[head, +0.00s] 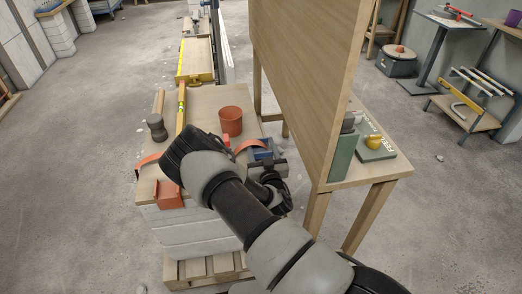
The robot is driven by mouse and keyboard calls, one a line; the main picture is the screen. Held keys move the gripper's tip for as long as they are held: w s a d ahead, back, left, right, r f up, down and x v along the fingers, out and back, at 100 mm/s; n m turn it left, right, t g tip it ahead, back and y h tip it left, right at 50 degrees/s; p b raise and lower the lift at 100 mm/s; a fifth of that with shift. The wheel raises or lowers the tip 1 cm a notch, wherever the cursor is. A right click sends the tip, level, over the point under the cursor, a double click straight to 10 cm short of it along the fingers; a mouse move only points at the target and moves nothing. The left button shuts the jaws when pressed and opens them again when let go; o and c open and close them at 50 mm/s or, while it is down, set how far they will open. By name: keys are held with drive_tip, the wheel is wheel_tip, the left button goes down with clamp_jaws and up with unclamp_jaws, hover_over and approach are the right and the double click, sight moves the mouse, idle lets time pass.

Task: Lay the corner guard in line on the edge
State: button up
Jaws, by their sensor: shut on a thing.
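My gripper (195,148) is over the near part of the wooden top of the stack (208,100), seen from behind. Its black hand hides the fingertips and most of what they are shut on. A small orange-red piece (227,141) shows at the hand's right side; I cannot tell its full shape. An orange angled corner guard (171,197) is at the near left corner of the top, below the hand. An orange strap (150,160) comes over the left edge, and a strap part (250,144) shows at the right beside a blue and grey buckle (262,156).
A terracotta cup (231,121), a dark-headed mallet (157,128) and a yellow level (181,108) are on the top. A tall wooden panel (305,70) stands close on the right. Floor on the left is clear.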

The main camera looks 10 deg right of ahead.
drive_tip(key=shift+f, duration=0.35)
drive_tip(key=shift+f, duration=0.2)
drive_tip(key=o, duration=1)
drive_tip(key=shift+o, duration=0.2)
